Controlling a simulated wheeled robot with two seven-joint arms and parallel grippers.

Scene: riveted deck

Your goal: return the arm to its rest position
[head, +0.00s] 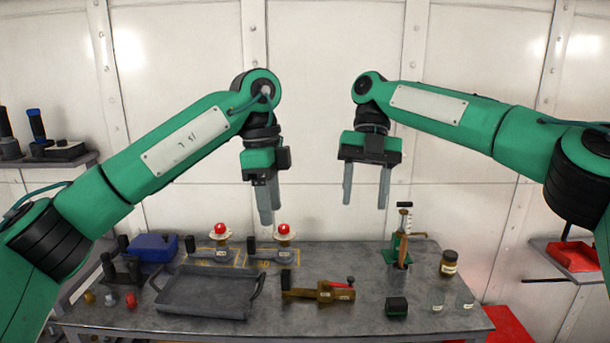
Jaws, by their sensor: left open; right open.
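My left gripper (265,205) hangs from the green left arm, fingers pointing down, above the back of the workbench. It is seen partly from the side, so its fingers overlap, and nothing shows between them. My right gripper (366,187) hangs from the green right arm with its two grey fingers wide apart and empty. It is a little higher than the left one. Both grippers are well clear of the bench and the things on it. Both arms are raised and bent at the elbow.
The grey workbench (270,328) holds a grey tray (205,292), a blue box (153,247), two red-topped pieces (220,230) (284,231), a brass-coloured tool (318,292), a green stand (401,245) and a brown jar (448,262). Shelves flank it. The air around both grippers is free.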

